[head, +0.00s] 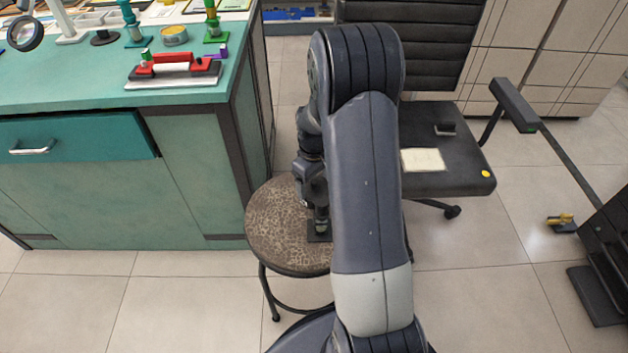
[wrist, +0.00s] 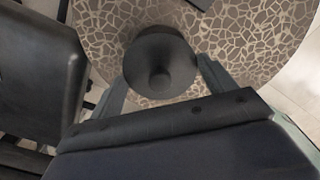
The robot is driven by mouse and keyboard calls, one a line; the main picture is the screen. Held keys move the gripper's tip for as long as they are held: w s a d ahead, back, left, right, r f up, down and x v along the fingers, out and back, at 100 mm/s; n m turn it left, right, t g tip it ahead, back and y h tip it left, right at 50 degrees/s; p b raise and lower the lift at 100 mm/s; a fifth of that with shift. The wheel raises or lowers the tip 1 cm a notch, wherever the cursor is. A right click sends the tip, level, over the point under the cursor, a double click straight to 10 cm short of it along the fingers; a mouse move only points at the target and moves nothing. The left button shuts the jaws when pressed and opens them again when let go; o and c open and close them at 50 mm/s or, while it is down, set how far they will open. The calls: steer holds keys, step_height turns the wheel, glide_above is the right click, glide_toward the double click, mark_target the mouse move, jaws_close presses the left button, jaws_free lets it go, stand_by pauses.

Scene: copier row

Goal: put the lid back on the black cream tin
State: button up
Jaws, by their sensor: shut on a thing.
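My gripper (wrist: 162,78) is shut on a round black piece with a central knob (wrist: 160,58), which looks like the lid of the cream tin. It sits between the two fingers, over the stool's patterned seat. In the head view my gripper (head: 320,218) points down at the stool, partly hidden by my arm. A dark flat square patch (head: 318,238) shows on the seat just below it. I cannot make out the black tin for certain. A dark edge (wrist: 192,3) shows at the top of the wrist view.
The stool (head: 270,225) has a brown mottled seat. A green counter (head: 60,85) at the left holds a red-handled tool (head: 175,70) and a small round tin (head: 174,36). Floor in front is clear.

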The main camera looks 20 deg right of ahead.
steer(key=o, duration=0.9)
steer(key=shift+o, duration=0.2)
steer(key=shift+r, duration=0.15)
steer(key=shift+r+p, duration=2.7)
steer(key=shift+r, duration=0.7)
jaws_close()
steer(key=shift+f, duration=0.3)
